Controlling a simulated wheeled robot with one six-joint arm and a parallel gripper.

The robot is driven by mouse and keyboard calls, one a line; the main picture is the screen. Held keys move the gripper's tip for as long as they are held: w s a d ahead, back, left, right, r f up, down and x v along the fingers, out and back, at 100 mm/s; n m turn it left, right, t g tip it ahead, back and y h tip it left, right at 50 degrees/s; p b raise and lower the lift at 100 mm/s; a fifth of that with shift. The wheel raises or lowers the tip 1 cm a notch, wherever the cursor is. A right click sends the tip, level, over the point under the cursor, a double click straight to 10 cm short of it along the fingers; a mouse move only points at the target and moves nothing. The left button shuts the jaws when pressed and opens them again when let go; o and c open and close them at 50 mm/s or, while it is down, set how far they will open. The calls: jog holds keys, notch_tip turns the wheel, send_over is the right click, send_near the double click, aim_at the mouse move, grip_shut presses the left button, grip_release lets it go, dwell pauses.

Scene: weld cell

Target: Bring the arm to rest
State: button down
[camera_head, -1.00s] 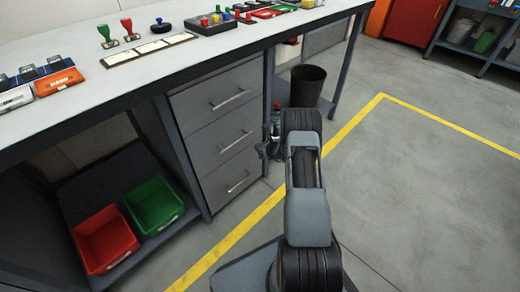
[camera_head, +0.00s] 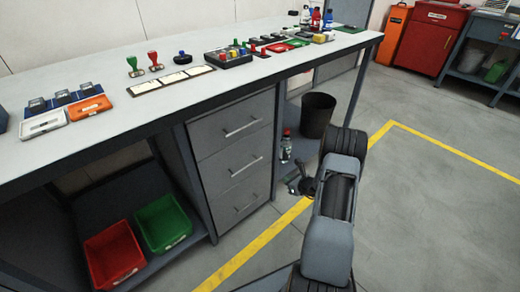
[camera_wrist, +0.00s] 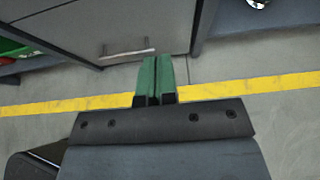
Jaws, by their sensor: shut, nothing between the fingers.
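My gripper (camera_wrist: 157,75) shows in the wrist view with its two green fingers side by side, shut and empty. It is over the floor in front of the drawer unit, near the yellow floor line (camera_wrist: 60,106). In the head view my arm stands folded at the lower right, in front of the workbench. My gripper (camera_head: 292,186) shows only as a small dark shape left of the arm, partly hidden, close to the drawers and clear of the bench top.
The workbench (camera_head: 100,137) holds stamps, trays and small parts. Grey drawers (camera_head: 240,160) stand beneath it, with a red bin (camera_head: 113,255) and a green bin (camera_head: 163,223) on a low shelf. A black waste bin (camera_head: 317,115) and a bottle (camera_head: 286,146) stand behind the arm. Floor at right is clear.

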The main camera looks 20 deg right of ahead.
jog(key=s+a+r+n+g+y+p, duration=0.15)
jog(key=a+r+n+p, duration=0.4)
jog(key=r, duration=0.65)
jog(key=s+a+r+n+g+y+p, duration=0.1)
jog(key=s+a+r+n+g+p, duration=0.15)
jog(key=a+r+n+p, duration=0.6)
jog(key=s+a+r+n+g+y+p, duration=0.1)
jog(key=a+r+n+g+y+p, duration=0.3)
jog(key=r, duration=1.1)
jog(key=s+a+r+n+h+p, duration=0.2)
jog(key=s+r+n+h+p, duration=0.3)
jog(key=r, duration=0.7)
jog(key=s+a+r+n+h+p, duration=0.1)
jog(key=s+r+n+h+p, duration=0.4)
jog(key=s+r+n+p, duration=0.3)
jog(key=s+r+n, duration=0.1)
jog(key=s+r, duration=0.2)
jog(key=r, duration=0.2)
jog(key=shift+a+n+p, duration=0.3)
jog(key=shift+a+p, duration=0.1)
jog(key=shift+r, duration=0.1)
